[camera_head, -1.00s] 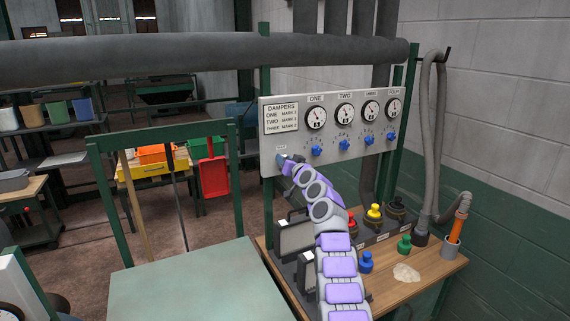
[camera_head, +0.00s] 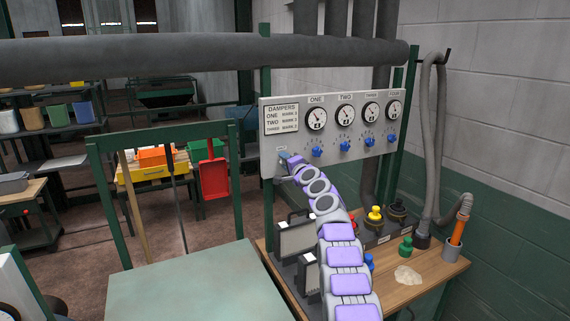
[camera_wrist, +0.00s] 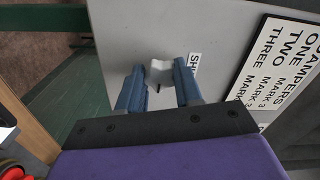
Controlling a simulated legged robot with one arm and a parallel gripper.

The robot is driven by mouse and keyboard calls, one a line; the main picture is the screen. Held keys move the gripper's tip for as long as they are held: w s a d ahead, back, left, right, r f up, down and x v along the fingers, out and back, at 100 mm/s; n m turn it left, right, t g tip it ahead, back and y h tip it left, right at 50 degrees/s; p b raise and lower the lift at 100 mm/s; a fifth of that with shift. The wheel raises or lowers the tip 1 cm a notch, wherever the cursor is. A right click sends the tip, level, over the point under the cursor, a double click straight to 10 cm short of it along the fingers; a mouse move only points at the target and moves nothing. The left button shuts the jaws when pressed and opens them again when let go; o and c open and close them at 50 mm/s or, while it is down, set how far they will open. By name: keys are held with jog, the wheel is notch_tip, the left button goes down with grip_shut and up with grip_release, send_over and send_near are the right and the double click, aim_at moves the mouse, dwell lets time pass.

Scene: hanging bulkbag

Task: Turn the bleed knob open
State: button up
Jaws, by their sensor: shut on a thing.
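A small pale grey knob (camera_wrist: 160,75) sticks out of the grey panel (camera_wrist: 125,30) in the wrist view. The two blue fingers of my gripper (camera_wrist: 158,68) stand on either side of it, shut on it. A white label beginning "SH" (camera_wrist: 194,64) is on the panel beside the right finger, partly hidden. In the head view my gripper (camera_head: 284,158) is at the lower left corner of the panel, below the "DAMPERS" plate (camera_head: 281,119). The knob is hidden there by the gripper.
Several gauges (camera_head: 316,118) and blue knobs (camera_head: 317,152) line the panel to the right. A thick pipe (camera_head: 150,58) runs above.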

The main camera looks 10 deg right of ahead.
jog(key=m, duration=0.5)
jog(key=shift+d+p, duration=0.15)
jog(key=shift+p, duration=0.15)
jog(key=shift+f+m, duration=0.1)
jog(key=shift+m, duration=0.2)
jog(key=o, duration=1)
jog(key=shift+w+d, duration=0.1)
jog(key=shift+d, duration=0.05)
jog(key=shift+o, duration=0.2)
jog(key=b+v, duration=0.8)
jog(key=v, duration=0.9)
jog(key=shift+s, duration=0.2)
